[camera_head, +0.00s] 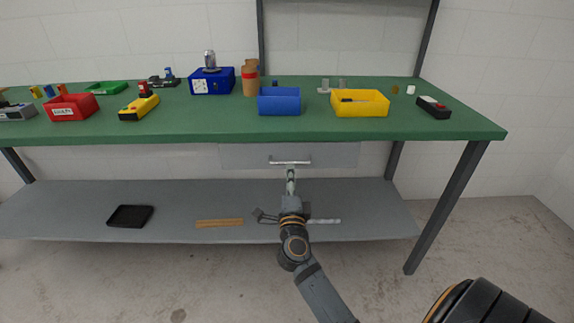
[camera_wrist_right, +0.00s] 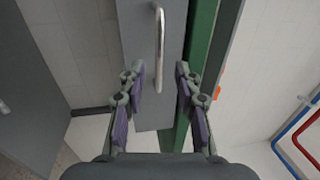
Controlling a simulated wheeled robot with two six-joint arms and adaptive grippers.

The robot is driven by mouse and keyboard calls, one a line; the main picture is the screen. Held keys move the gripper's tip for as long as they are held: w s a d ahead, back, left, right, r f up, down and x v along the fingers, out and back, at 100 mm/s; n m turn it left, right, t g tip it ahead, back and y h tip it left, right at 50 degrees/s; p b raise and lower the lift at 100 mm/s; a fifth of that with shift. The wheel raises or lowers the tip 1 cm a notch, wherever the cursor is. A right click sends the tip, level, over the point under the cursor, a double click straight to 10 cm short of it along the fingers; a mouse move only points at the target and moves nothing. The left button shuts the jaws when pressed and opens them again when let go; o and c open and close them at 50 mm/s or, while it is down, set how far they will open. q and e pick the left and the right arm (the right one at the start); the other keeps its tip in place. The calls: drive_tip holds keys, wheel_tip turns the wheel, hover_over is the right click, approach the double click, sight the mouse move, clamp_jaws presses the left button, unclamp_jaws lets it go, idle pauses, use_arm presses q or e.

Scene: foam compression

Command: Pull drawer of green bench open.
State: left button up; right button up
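The green bench (camera_head: 330,126) spans the head view. Its grey drawer (camera_head: 235,156) sits under the bench top, its front looking flush and closed. A silver bar handle (camera_head: 290,162) is on the drawer front. My right gripper (camera_head: 291,174) is just below and in front of the handle. In the right wrist view, the open gripper (camera_wrist_right: 158,76) has its fingertips on either side of the lower end of the handle (camera_wrist_right: 159,45), with gaps on both sides. Whether the handle is in depth between the fingers is unclear. My left gripper is not in view.
A grey lower shelf (camera_head: 80,203) runs beneath, with a black tray (camera_head: 130,216) and a wooden strip (camera_head: 219,223). A blue bin (camera_head: 279,102) and a yellow bin (camera_head: 360,103) stand on the bench top above the drawer. A dark bench leg (camera_head: 447,205) stands at right.

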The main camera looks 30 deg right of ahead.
drive_tip(key=x, duration=0.6)
drive_tip(key=shift+f, duration=0.15)
drive_tip(key=shift+c, duration=0.2)
clamp_jaws()
